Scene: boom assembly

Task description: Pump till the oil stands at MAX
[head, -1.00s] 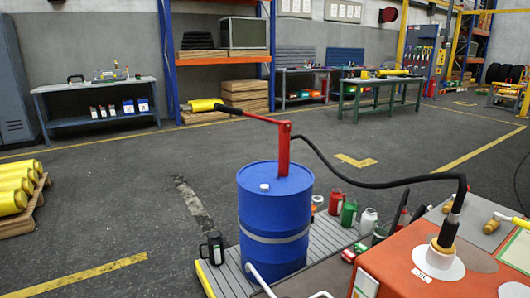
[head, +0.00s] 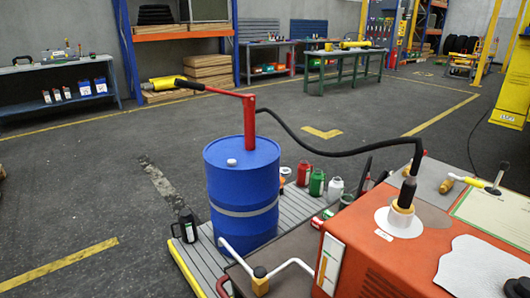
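A blue drum (head: 242,185) stands upright on a grey slatted platform. A red hand pump (head: 249,122) rises from its top. The pump's red lever (head: 222,92) reaches left, tilted slightly up toward its black grip (head: 190,84). A black hose (head: 345,154) runs from the pump to the filler neck (head: 403,205) on an orange-red housing (head: 385,265). A white gauge panel (head: 330,258) on the housing's front has a narrow sight strip with some yellow low in it. The marks are too small to read. Neither of my grippers is in view.
Red and green cans (head: 316,182) and a dark jug (head: 186,226) stand on the platform (head: 190,262). White pipes (head: 290,265) with a yellow-and-black fitting (head: 261,281) lie before the housing. A yellow cylinder (head: 160,86) appears beside the grip. Open floor lies to the left.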

